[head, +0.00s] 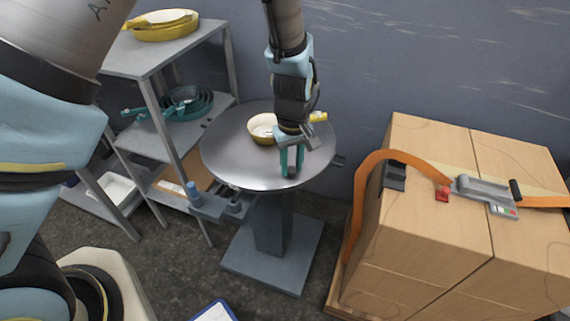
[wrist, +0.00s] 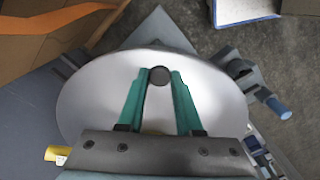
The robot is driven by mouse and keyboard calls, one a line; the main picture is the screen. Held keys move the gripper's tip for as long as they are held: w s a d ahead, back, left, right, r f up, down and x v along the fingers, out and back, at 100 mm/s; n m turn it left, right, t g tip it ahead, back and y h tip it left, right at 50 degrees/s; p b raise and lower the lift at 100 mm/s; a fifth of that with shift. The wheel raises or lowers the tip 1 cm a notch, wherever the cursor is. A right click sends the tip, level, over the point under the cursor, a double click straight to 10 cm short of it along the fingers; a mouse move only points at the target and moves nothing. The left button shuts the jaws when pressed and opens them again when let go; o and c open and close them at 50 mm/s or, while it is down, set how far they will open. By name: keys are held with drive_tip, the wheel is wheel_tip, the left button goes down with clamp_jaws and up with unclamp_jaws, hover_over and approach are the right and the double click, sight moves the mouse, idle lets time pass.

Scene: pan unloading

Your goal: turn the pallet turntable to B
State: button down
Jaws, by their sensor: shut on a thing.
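The pallet turntable (head: 228,160) is a round grey metal disc on a square pedestal, and its disc fills the middle of the wrist view (wrist: 95,95). My gripper (head: 291,168) is over the disc's near edge, fingers pointing down. In the wrist view its green fingers (wrist: 159,76) are shut on a dark round knob (wrist: 159,72) near the rim. A pan (head: 263,128) with a cream inside and yellow handle (head: 318,117) sits on the disc behind my gripper. A blue-tipped lever (head: 193,190) sticks out at the left below the disc. No letter B is readable.
A grey shelf rack (head: 150,58) at the left holds a yellow pan (head: 165,31) on top and teal pans (head: 187,103) below. Strapped cardboard boxes (head: 420,220) stand close at the right. A blue wall is behind. Some floor is free in front of the pedestal.

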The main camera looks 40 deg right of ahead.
drive_tip(key=shift+d, duration=0.3)
idle(0.4)
drive_tip(key=c, duration=0.6)
unclamp_jaws()
drive_tip(key=shift+s, duration=0.1)
wheel_tip(320, 180, up, 11)
drive_tip(key=shift+f+b, duration=0.1)
drive_tip(key=shift+b, duration=0.55)
